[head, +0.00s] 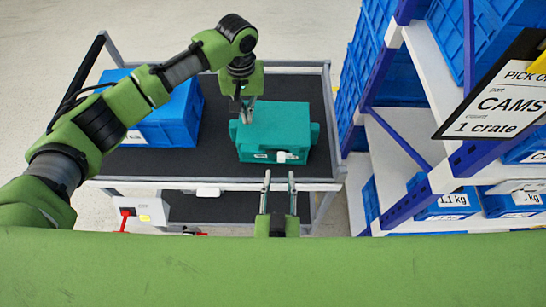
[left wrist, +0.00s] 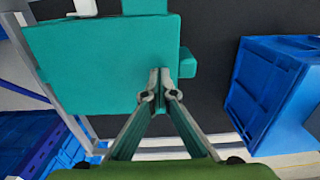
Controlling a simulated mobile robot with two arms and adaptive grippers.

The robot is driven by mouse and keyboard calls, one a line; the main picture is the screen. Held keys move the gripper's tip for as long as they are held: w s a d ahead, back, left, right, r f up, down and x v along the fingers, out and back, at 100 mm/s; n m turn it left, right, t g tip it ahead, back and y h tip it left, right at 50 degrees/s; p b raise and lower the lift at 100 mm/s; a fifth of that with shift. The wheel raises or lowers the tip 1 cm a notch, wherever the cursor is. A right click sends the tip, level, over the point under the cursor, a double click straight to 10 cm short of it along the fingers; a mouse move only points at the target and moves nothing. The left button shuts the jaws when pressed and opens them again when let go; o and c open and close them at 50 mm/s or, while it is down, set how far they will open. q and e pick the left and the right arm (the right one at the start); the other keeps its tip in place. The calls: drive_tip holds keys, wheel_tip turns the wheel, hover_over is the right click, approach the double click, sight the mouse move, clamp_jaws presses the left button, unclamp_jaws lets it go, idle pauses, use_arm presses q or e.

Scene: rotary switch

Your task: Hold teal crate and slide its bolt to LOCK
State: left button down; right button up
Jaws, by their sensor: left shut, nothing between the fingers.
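The teal crate (head: 277,128) sits on the cart's dark top in the head view. It fills the upper left of the left wrist view (left wrist: 85,70). A small white bolt (head: 285,156) is on its near face, right of a small label. A white piece also shows at the top edge of the left wrist view (left wrist: 85,8). My left gripper (head: 247,114) is shut and empty over the crate's left end, near its side tab (left wrist: 188,62); contact is unclear. My right gripper (head: 279,174) is open, its fingers apart, in front of the crate's near side.
A blue crate (head: 170,118) stands left of the teal crate on the cart (head: 220,167). My left arm passes over it. A rack (head: 400,135) with blue bins and a pick sign (head: 500,95) is close on the right. Bare dark surface separates the two crates.

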use_arm(q)
drive_tip(key=shift+r+p, duration=0.7)
wheel_tip(320, 180, up, 5)
drive_tip(key=p, duration=0.5)
drive_tip(key=shift+f+p, duration=0.2)
drive_tip(key=shift+p, duration=0.1)
drive_tip(key=shift+w+f, duration=0.1)
